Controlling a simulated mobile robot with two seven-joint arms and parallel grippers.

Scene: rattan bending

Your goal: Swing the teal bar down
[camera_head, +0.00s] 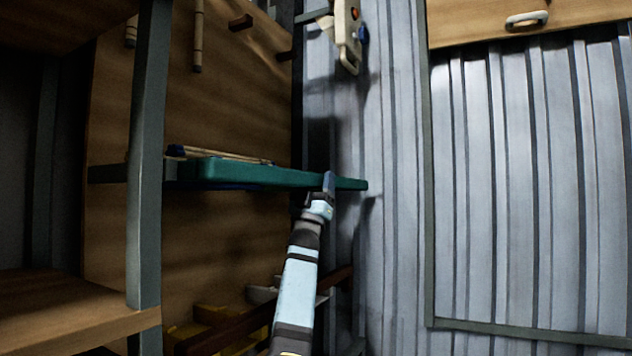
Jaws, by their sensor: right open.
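The teal bar (255,175) stands out roughly level in the middle of the view, its left end by a grey upright post and its right end free in front of the corrugated wall. My right gripper (329,184) is at the bar near its free right end, with a finger showing in front of the bar. The gripper is open; the far finger is hidden, and I cannot tell whether it touches the bar. My left gripper is not in view.
A grey post (148,150) and wooden shelf (70,310) stand at the left. Thin rattan sticks (225,154) lie behind the bar. Yellow and brown items (215,325) sit below. A beige tool (347,35) hangs above. The corrugated wall (530,200) fills the right.

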